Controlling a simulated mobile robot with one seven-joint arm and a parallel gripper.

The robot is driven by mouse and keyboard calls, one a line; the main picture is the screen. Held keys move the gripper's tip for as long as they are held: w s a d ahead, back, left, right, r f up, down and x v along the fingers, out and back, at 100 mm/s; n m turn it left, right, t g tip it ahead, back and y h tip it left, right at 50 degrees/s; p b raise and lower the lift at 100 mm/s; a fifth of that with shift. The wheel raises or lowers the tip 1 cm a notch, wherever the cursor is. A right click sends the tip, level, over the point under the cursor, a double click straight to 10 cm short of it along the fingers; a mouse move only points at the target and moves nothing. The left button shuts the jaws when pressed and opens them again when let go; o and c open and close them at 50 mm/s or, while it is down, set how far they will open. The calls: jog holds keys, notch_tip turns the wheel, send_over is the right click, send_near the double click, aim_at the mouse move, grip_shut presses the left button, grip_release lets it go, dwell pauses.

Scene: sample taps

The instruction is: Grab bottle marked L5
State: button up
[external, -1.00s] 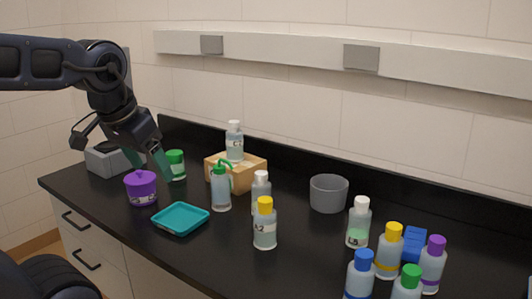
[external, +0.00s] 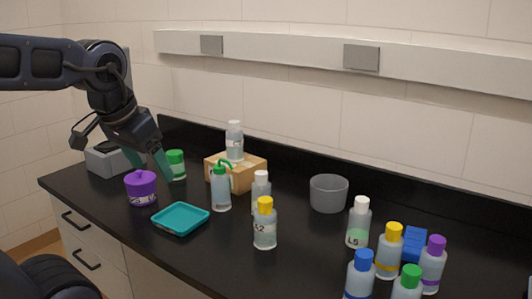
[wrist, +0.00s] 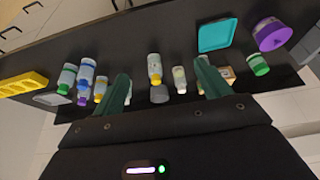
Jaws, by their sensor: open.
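The bottle marked L5 (external: 358,222) has a white cap and a pale green band low on its body. It stands upright on the black counter in the right half of the external view. My gripper (external: 151,166) is open and empty at the far left, above the counter near the purple pot and the green-capped jar, well away from the L5 bottle. In the wrist view my gripper (wrist: 164,82) shows two green fingers spread apart. I cannot pick out the L5 bottle there for certain; the left finger may hide it.
A yellow-capped bottle marked L2 (external: 265,226) stands left of L5, and a grey cup (external: 328,193) behind. Several coloured-cap bottles, including a yellow-capped one (external: 387,253), crowd its right. A teal tray (external: 180,218) and a wooden block (external: 242,177) lie further left.

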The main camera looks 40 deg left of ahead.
jog(key=n+g+h, duration=0.1)
jog(key=n+h, duration=0.2)
jog(key=n, duration=2.6)
send_over(364, 210)
jog(key=s+a, duration=0.2)
jog(key=a, duration=0.1)
notch_tip(364, 210, down, 12)
jog(key=f, duration=0.1)
jog(key=x, duration=1)
jog(key=shift+w, duration=0.25)
jog(key=shift+r, duration=0.1)
jog(key=c, duration=1.4)
